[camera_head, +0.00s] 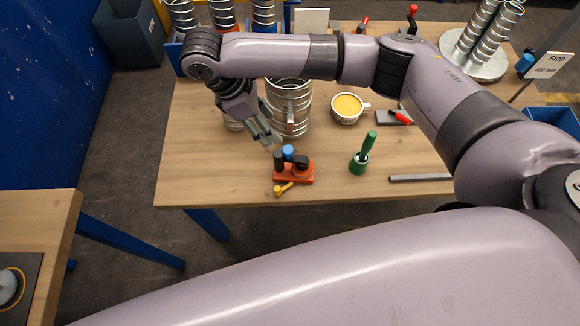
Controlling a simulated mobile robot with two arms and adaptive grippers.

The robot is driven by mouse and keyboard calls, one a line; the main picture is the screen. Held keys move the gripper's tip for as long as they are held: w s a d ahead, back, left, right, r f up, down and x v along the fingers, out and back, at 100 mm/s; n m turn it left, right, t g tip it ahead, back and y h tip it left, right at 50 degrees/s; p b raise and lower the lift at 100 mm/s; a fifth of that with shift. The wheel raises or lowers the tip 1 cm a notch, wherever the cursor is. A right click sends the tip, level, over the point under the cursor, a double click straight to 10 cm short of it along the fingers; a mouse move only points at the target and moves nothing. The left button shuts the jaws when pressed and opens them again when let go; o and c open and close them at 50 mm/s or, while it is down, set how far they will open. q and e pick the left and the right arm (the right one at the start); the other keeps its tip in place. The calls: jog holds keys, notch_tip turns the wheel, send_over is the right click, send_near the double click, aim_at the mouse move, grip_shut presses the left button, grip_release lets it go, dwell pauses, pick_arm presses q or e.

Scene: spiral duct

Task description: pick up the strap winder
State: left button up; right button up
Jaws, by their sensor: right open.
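What looks like the strap winder is a small orange-red base with dark upright parts, a blue knob and a yellow crank handle, the strap winder (300,174). It stands near the front edge of the wooden table (220,170). My right gripper (270,139) reaches in from above and behind it, with its fingers apart and empty. The fingertips are close behind and slightly left of the winder, apart from it as far as I can see. My left gripper is out of view.
A spiral metal duct piece (289,105) stands just right of my right gripper. A yellow-filled cup (347,107), a green-handled tool (362,157), a red-handled item (400,117) and a grey bar (420,178) lie to the right. Table left of the winder is clear.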

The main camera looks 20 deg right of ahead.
send_over(288, 149)
jog(key=a, duration=0.2)
jog(key=f, duration=0.7)
jog(key=shift+s+d+f, duration=0.1)
jog(key=shift+d+f, duration=0.15)
jog(key=shift+f, duration=0.15)
jog(key=shift+w+a+p+x, duration=0.1)
jog(key=shift+w+p+x, duration=0.1)
jog(key=shift+x, duration=1.35)
jog(key=shift+w+a+p+x, duration=0.1)
jog(key=shift+p+x, duration=0.05)
jog(key=shift+x, duration=1.45)
jog(key=shift+f, duration=0.1)
jog(key=shift+a, duration=0.1)
grip_shut()
